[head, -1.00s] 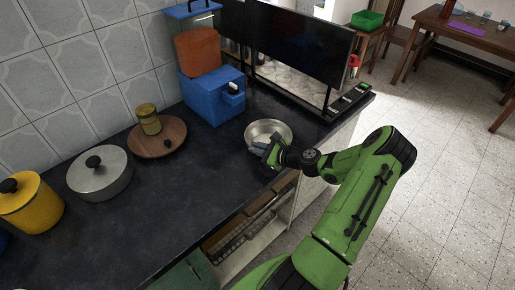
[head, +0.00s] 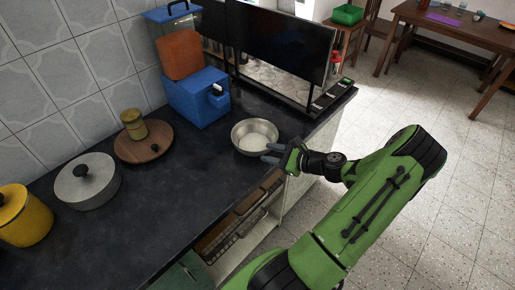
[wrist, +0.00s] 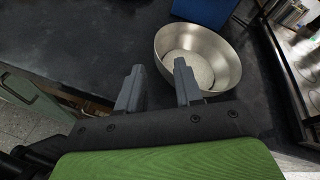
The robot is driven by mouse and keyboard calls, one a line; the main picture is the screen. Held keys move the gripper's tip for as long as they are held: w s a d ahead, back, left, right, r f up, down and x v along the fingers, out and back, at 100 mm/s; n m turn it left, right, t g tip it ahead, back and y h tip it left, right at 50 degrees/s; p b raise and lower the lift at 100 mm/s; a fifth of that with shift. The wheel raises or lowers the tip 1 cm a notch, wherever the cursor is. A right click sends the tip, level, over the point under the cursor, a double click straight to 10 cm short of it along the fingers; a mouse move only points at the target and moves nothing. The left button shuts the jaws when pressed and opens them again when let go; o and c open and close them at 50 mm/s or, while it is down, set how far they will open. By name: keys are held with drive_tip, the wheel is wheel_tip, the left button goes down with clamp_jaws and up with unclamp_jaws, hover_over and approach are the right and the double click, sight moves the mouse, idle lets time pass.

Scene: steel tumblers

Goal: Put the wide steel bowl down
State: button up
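The wide steel bowl (head: 255,138) stands upright on the dark countertop near its front edge, and looks empty. My gripper (head: 266,153) is at the bowl's near right side, its two grey fingers pointing toward it. In the wrist view the fingers of my gripper (wrist: 159,66) are spread apart with nothing held between them. The bowl (wrist: 212,58) lies beyond them to the right there, and the right finger overlaps its near wall in the picture. I cannot tell whether that finger touches the bowl.
A blue dispenser (head: 197,97) stands behind the bowl, with a black screen (head: 282,42) to the right. A wooden board (head: 128,151) with a jar, a lidded pot (head: 88,184) and a yellow canister (head: 24,222) are at left. The counter between is clear.

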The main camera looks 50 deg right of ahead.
drive_tip(key=w+a+r+n+g, duration=0.1)
drive_tip(key=a+r+n+g, duration=0.2)
drive_tip(key=a+n, duration=0.25)
drive_tip(key=a+r+n+g+y, duration=0.1)
drive_tip(key=a+r+n+g, duration=0.15)
drive_tip(key=a+n, duration=0.3)
drive_tip(key=w+a+r+n+g, duration=0.1)
drive_tip(key=a+r+n+g, duration=0.1)
drive_tip(key=a+n+g, duration=0.4)
drive_tip(key=s+a+r+n+t+h, duration=0.3)
drive_tip(key=s+a+r+n, duration=0.9)
drive_tip(key=s, duration=0.3)
drive_tip(key=shift+a+r+h, duration=0.2)
drive_tip(key=shift+r+h, duration=0.05)
drive_tip(key=shift+h, duration=0.15)
